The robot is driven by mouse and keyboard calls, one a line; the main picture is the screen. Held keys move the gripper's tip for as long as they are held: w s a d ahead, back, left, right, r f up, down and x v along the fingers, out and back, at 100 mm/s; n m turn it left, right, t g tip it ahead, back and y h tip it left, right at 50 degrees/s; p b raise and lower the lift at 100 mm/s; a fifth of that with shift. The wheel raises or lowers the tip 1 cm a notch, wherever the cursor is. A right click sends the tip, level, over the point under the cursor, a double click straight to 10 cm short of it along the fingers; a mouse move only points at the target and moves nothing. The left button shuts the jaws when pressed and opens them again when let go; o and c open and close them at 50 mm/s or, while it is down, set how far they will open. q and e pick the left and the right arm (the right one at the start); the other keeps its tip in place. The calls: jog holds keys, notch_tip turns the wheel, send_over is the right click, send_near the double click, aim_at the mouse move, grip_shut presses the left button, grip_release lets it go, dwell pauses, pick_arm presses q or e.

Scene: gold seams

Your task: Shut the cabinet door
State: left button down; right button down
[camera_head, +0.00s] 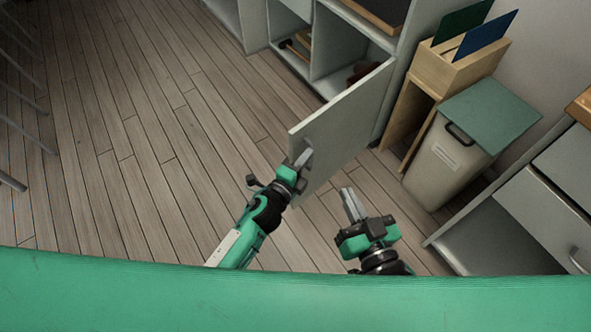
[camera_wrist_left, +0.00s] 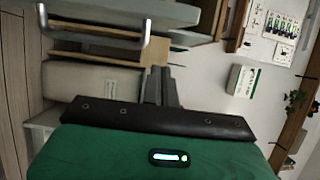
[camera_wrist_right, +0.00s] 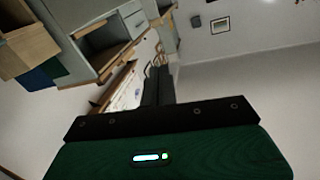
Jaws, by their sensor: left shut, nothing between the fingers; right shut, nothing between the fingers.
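The grey cabinet door (camera_head: 345,125) stands wide open in the head view, swung out from the cabinet (camera_head: 345,60) over the wood floor. My left gripper (camera_head: 303,158) is shut and empty at the door's near outer end; whether it touches the door I cannot tell. In the left wrist view a metal handle (camera_wrist_left: 95,32) on a pale panel is close to the shut left fingers (camera_wrist_left: 161,85). My right gripper (camera_head: 350,203) is shut and empty, to the right of and nearer than the door. Its fingers also show in the right wrist view (camera_wrist_right: 157,85).
A bin with a green lid (camera_head: 490,115) and a wooden holder with panels (camera_head: 455,70) stand right of the door. A drawer unit (camera_head: 540,215) is at the far right. The open compartment holds a dark red item (camera_head: 362,71).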

aim_at(297, 145)
pick_arm(q)
jog(key=shift+w+a, duration=0.35)
jog(key=shift+w, duration=0.35)
jog(key=shift+w+a, duration=0.4)
jog(key=shift+w, duration=0.25)
jog(key=shift+w+a, duration=0.35)
jog(key=shift+w, duration=0.35)
pick_arm(e)
jog(key=shift+w+d+r+t, duration=0.15)
jog(key=shift+r+t, duration=0.1)
jog(key=shift+r, duration=0.2)
jog(key=shift+w+d+r+t, duration=0.15)
jog(key=shift+r+t, duration=0.1)
jog(key=shift+r, duration=0.15)
pick_arm(q)
jog(key=shift+a, duration=0.1)
pick_arm(e)
jog(key=shift+a, duration=0.1)
